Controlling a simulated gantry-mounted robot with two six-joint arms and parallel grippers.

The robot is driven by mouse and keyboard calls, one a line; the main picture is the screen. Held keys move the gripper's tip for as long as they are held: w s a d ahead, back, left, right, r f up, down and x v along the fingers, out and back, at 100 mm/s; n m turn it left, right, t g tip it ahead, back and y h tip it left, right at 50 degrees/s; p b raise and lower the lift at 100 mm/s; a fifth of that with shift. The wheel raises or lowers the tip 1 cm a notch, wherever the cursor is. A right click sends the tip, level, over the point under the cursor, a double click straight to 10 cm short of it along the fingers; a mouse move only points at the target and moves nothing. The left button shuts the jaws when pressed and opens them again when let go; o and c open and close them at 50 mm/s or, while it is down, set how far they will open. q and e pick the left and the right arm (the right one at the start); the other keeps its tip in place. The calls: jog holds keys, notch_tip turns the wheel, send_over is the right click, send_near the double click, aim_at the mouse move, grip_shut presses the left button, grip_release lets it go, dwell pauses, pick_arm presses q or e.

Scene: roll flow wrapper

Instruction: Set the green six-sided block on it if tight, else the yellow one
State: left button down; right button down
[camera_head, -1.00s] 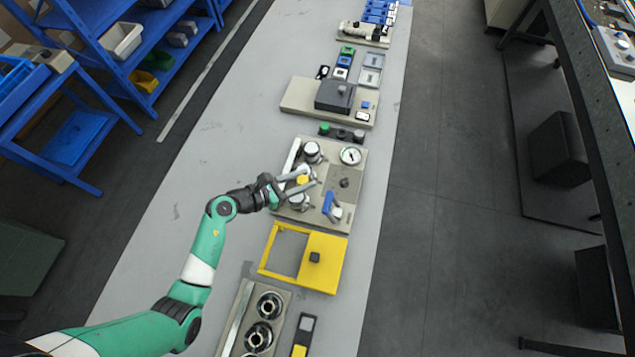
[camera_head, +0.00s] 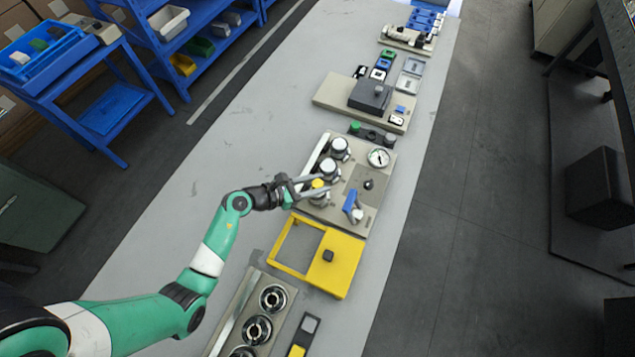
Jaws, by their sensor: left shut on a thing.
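My left gripper (camera_head: 314,188) reaches over the left side of a beige panel (camera_head: 376,206), its fingers shut around a small yellow block (camera_head: 317,184). The block is above or on the nearest of three silver cylinders (camera_head: 320,199); I cannot tell whether it touches. The other two cylinders (camera_head: 328,166) (camera_head: 340,147) stand behind it. A green block (camera_head: 355,127) is at the left end of a dark strip behind the panel. A round white gauge (camera_head: 378,157) is at the panel's back right; its reading is too small to tell. My right gripper is not in view.
A blue lever (camera_head: 351,204) and a black knob (camera_head: 369,184) stand on the panel's right side. In front lies a yellow frame plate (camera_head: 340,268), then a base with round silver-rimmed openings (camera_head: 257,329). The grey table left of the panel is clear.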

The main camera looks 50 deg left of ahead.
pick_arm(q)
jog(key=shift+f+b, duration=0.3)
jog(key=shift+f, duration=0.6)
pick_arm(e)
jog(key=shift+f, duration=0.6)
pick_arm(q)
jog(key=shift+c, duration=2)
grip_release()
jog(key=shift+s+r, duration=0.1)
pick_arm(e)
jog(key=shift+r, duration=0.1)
pick_arm(q)
jog(key=shift+s+a+r+p, duration=0.15)
jog(key=shift+s+r+p, duration=0.05)
jog(key=shift+s+p, duration=0.1)
jog(key=p+v, duration=0.2)
jog(key=v, duration=0.8)
jog(key=shift+s+r, duration=0.15)
jog(key=shift+s, duration=0.15)
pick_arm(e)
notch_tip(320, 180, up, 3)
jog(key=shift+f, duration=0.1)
